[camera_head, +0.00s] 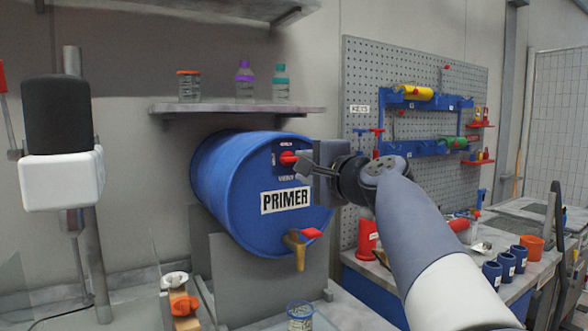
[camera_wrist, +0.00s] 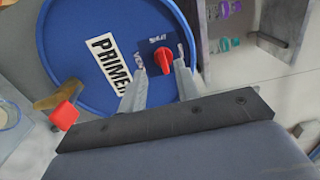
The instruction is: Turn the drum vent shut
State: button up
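The blue drum (camera_head: 235,195) lies on its side with a PRIMER label on its end face. Its red vent knob (camera_head: 288,158) sits high on that face, on a dark plate with writing. In the wrist view the knob (camera_wrist: 163,60) appears between the two fingers of my gripper (camera_wrist: 158,72), with a gap on each side. My gripper (camera_head: 305,167) is open in front of the knob. I cannot tell how deep the fingertips reach around it.
A brass tap (camera_head: 296,252) with a red handle (camera_head: 311,233) sticks out low on the drum face; a jar (camera_head: 300,316) stands below. A shelf (camera_head: 235,109) with bottles hangs above the drum. A pegboard (camera_head: 360,80) and workbench (camera_head: 515,268) with blue cups are to the right.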

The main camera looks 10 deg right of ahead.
aim_at(285, 160)
jog(key=v, duration=0.4)
jog(key=p+x, duration=0.2)
jog(key=x, duration=0.9)
jog(key=shift+s, duration=0.1)
dwell(0.4)
